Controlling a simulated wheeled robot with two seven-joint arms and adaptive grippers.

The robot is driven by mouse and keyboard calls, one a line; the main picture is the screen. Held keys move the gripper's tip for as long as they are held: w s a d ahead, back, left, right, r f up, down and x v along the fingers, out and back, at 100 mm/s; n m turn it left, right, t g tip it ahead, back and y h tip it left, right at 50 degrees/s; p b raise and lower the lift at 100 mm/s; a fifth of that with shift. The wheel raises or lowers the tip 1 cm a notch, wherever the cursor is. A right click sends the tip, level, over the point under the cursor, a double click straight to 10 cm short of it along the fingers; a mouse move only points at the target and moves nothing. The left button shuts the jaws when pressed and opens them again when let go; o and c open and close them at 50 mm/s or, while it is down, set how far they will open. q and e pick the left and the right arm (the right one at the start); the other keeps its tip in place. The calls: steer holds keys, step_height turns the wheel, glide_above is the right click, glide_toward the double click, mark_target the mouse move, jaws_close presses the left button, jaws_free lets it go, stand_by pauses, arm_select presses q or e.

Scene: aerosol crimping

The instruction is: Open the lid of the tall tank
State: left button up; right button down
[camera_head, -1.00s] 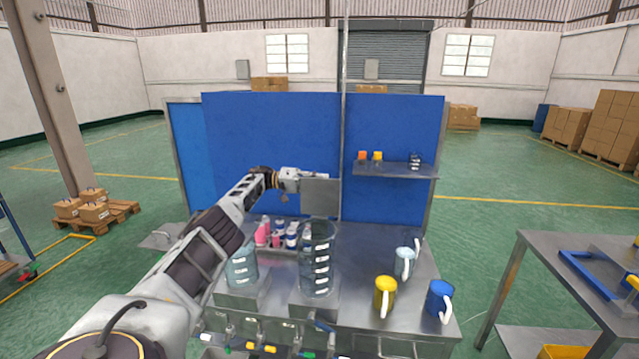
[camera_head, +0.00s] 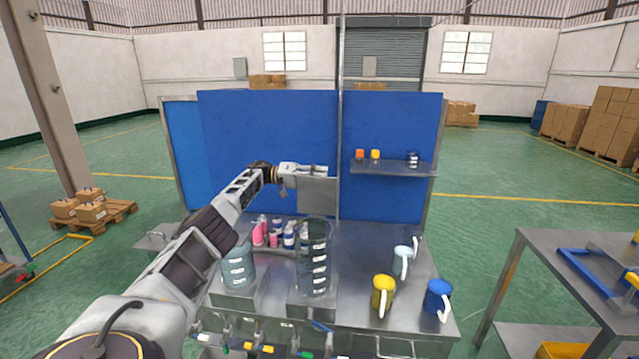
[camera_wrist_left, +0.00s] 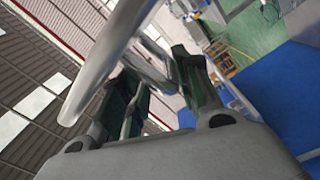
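The tall tank (camera_head: 315,275) is a clear cylinder with white labels on a steel block, at the middle of the bench. A square grey plate, which looks like its lid (camera_head: 318,198), stands upright behind its open top. My left gripper (camera_head: 316,168) is at the plate's upper edge. In the left wrist view, the two dark green fingers (camera_wrist_left: 160,72) are apart. A shiny metal bar (camera_wrist_left: 108,58), seemingly the lid's handle, crosses close in front of them, with more metal between them. Contact is unclear. My right gripper is not in view.
A shorter clear tank (camera_head: 238,268) stands left of the tall one, with a flat plate (camera_head: 160,236) further left. Pink and white bottles (camera_head: 275,232) sit behind. Yellow (camera_head: 382,293), blue (camera_head: 437,297) and pale blue (camera_head: 402,262) mugs stand right. A blue panel (camera_head: 270,130) rises behind.

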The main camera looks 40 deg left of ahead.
arm_select(q)
steer(key=r, duration=0.8)
steer(key=shift+s+a+r, duration=0.25)
steer(key=shift+a+r, duration=0.05)
